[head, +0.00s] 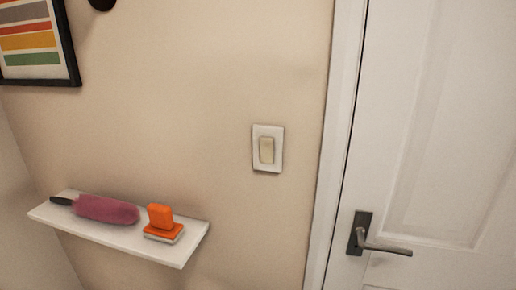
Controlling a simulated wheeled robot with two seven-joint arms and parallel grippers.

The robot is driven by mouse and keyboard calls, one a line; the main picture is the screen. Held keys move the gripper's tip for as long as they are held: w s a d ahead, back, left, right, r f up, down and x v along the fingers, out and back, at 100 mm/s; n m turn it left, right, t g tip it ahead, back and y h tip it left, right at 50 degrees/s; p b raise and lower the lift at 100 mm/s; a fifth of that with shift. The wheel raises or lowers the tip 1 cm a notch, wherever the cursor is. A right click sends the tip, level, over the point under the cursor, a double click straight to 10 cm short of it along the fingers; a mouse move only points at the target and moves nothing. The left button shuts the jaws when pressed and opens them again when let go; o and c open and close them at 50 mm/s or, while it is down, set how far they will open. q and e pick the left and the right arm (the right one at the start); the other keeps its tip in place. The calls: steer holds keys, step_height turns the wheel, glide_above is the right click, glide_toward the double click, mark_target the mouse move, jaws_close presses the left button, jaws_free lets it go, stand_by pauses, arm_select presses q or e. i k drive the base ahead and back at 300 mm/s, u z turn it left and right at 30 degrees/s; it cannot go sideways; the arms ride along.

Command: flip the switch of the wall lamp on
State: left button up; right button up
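A wall switch (267,150) is fixed to the beige wall, left of the door frame. It has a white plate and a cream rocker in its middle. I cannot tell from this view which way the rocker is tilted. A dark round fitting (102,4) on the wall is cut off by the top edge; I cannot tell whether it is part of the lamp. Neither of my grippers shows in the head view.
A white shelf (125,236) juts from the wall at lower left. It bears a pink duster (106,209) and an orange brush-like object (162,222). A white door (440,130) with a lever handle (380,246) stands at right. A striped framed picture (35,42) hangs upper left. The wall around the switch is clear.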

mark_target(267, 144)
steer(key=k, duration=1.35)
steer(key=u, duration=0.55)
steer(key=i, duration=1.6)
steer(key=z, duration=0.55)
